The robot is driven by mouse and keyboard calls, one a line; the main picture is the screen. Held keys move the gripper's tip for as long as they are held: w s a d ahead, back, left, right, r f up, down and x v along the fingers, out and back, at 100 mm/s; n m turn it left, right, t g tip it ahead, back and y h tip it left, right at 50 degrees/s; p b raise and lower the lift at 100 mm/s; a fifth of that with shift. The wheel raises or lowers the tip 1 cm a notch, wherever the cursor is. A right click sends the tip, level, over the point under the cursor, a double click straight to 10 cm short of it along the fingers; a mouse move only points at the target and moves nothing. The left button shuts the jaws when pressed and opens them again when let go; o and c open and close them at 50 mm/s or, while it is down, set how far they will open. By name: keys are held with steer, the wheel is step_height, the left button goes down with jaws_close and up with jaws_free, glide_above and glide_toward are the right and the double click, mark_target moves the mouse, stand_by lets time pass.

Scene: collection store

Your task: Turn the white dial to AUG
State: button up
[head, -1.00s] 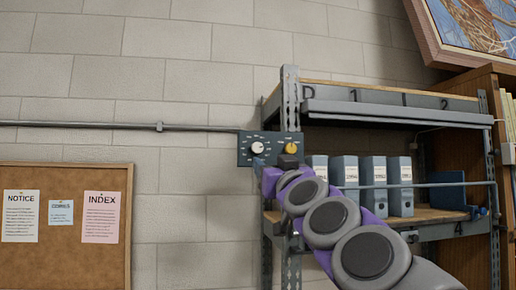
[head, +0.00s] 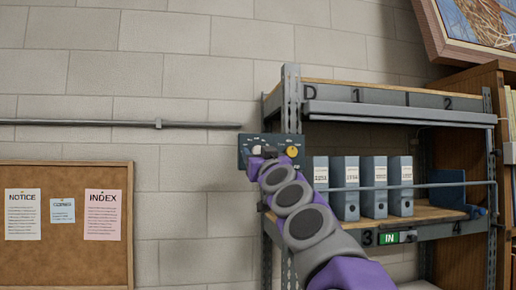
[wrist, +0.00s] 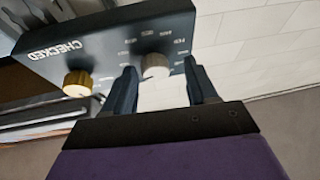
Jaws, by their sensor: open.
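The white dial (wrist: 155,66) sits on a dark control box (wrist: 110,38) with small markings around it, too blurred to read. In the wrist view my gripper (wrist: 162,82) is open, with its two dark fingers on either side of the dial's near part. I cannot tell whether they touch it. In the head view the box (head: 245,153) is on the shelf post, and my gripper (head: 266,153) is in front of it, covering most of the dial. The dial's pointer direction is not readable.
A yellow knob (wrist: 77,84) is on the same box, beside the word CHECKED. A metal shelf (head: 400,115) with several grey binders (head: 373,187) stands to the right. A pipe (head: 100,123) runs along the wall at left, above a notice board (head: 67,255).

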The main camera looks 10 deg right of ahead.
steer(key=shift+w+r, duration=0.2)
steer(key=shift+w, duration=0.15)
steer(key=shift+d, duration=0.15)
steer(key=shift+d, duration=0.15)
steer(key=shift+c, duration=0.3)
